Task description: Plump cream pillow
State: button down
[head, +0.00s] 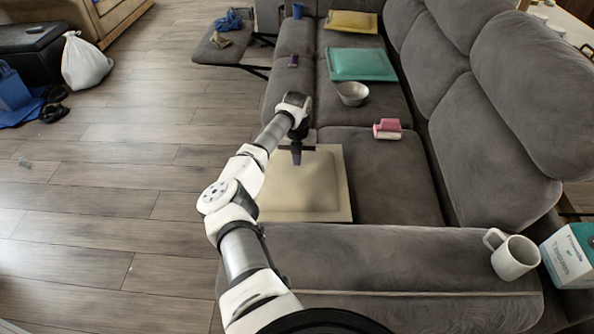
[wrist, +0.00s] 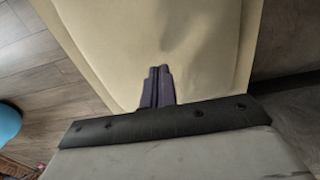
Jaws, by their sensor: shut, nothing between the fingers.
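The cream pillow (head: 312,196) lies flat on the near seat of the grey sofa in the head view. It has a raised middle and a flat border. In the wrist view the pillow (wrist: 108,48) fills much of the upper picture, with a soft dent or shadow near its upper middle. My gripper (head: 296,158) is over the far part of the pillow and points down. Its dark fingers (wrist: 160,72) are together with nothing between them. I cannot tell whether the fingertips touch the cloth. My arm hides part of the pillow's left side.
On the sofa beyond are a pink item (head: 387,129), a grey bowl (head: 352,94), a teal pillow (head: 361,64) and a yellow pillow (head: 351,22). A white mug (head: 514,258) and a tissue box (head: 570,256) stand at the near right. Open floor (head: 110,190) lies to the left.

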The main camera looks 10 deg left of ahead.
jog(key=shift+f+b, duration=0.65)
jog(key=shift+f, duration=0.85)
jog(key=shift+r, duration=0.15)
jog(key=shift+w+a+r+b, duration=0.2)
jog(key=shift+w+r+b, duration=0.3)
jog(key=shift+w, duration=0.25)
jog(key=shift+w+a+r+b, duration=0.15)
jog(key=shift+w+r+b, duration=0.35)
jog(key=shift+w, duration=0.2)
jog(key=shift+w+a+r, duration=0.1)
jog(key=shift+w+r, duration=0.2)
jog(key=shift+r, duration=0.1)
jog(key=shift+f, duration=0.15)
jog(key=shift+f+b, duration=0.65)
jog(key=shift+f, duration=0.65)
jog(key=shift+r, duration=0.1)
